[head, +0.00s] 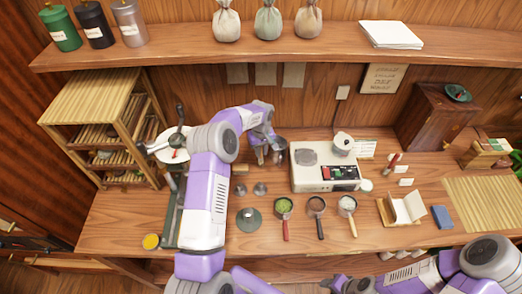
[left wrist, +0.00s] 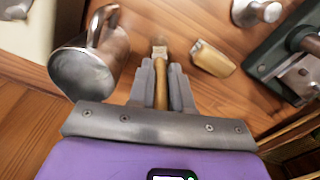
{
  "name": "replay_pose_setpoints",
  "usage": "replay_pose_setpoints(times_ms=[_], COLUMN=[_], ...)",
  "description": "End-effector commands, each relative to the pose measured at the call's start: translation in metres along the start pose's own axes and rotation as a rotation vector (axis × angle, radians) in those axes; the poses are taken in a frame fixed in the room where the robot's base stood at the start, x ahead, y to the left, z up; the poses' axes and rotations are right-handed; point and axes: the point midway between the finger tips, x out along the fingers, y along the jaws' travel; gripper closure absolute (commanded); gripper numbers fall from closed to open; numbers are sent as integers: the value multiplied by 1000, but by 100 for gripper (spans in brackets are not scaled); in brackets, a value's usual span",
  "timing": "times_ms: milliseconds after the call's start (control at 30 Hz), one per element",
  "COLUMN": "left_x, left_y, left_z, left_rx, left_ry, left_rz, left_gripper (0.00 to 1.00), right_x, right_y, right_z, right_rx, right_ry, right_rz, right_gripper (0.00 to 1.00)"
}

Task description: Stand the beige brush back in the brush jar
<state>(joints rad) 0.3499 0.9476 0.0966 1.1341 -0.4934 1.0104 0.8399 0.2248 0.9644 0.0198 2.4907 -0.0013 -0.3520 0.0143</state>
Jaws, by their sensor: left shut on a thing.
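My left gripper (head: 267,158) is over the counter, left of the white machine. In the left wrist view its fingers (left wrist: 160,88) are shut on a slim brush (left wrist: 160,70) with a tan wooden handle, which looks like the beige brush. Its pale tip points away from the gripper. A grey metal cup (left wrist: 88,72) with a handle is close beside the fingers, and it also shows in the head view (head: 280,144). I cannot tell which vessel is the brush jar. My right gripper (head: 338,284) is at the bottom edge, its fingers unclear.
A short wooden piece (left wrist: 212,58) lies by the brush, apart from the fingers. The white machine (head: 310,178) with a pot on it stands to the right. Several small pans and a green lidded thing (head: 249,219) occupy the front. A wooden rack (head: 105,125) stands left.

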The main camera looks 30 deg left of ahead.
Motion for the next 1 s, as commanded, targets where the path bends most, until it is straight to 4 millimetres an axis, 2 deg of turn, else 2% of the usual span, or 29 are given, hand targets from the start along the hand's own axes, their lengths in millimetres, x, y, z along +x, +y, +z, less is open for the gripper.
replay_pose_setpoints(times_ms=[300,767,800,967,1000], left_x=[7,7,7,7,7], left_y=[0,0,0,0,0], left_z=[0,0,0,0,0], left_rx=[0,0,0,0,0], left_ry=[0,0,0,0,0], left_rz=[0,0,0,0,0], left_gripper=[100,100,76,52,51], right_x=[6,6,6,6,6], right_y=[2,2,2,2,2], right_z=[0,0,0,0,0], right_rx=[0,0,0,0,0], right_ry=[0,0,0,0,0], right_rz=[0,0,0,0,0], right_gripper=[57,57,57,57,57])
